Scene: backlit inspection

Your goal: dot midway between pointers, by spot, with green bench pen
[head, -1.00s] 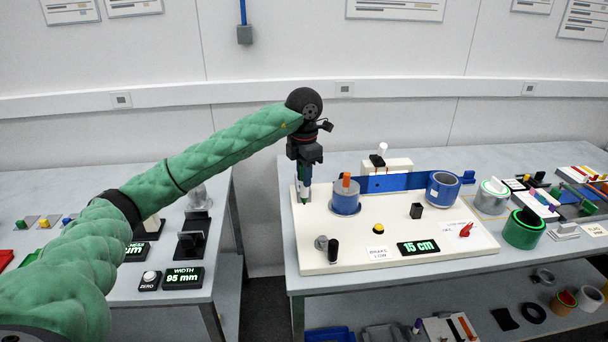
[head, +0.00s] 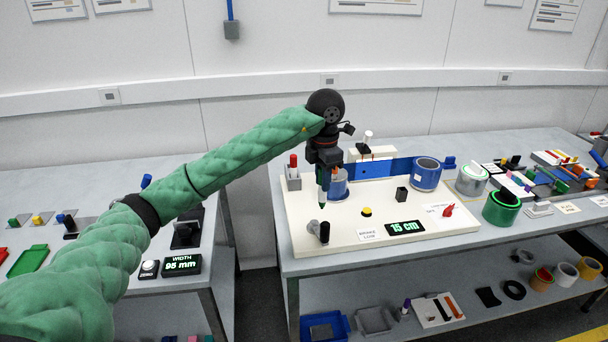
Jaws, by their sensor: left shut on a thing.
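My left gripper (head: 324,171) is shut on a green pen (head: 322,196), held roughly upright with its dark tip down. The pen is over the left part of a cream board (head: 345,219), just behind a black upright knob; I cannot tell whether the tip touches the board. A blue strip (head: 382,168) runs along the back of the board, between a blue roll (head: 339,189) partly hidden by my gripper and another blue roll (head: 426,174). I cannot make out pointers or a spot for certain. My right gripper is not in view.
A grey holder (head: 294,184) with a red-topped pen stands at the board's back left corner.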

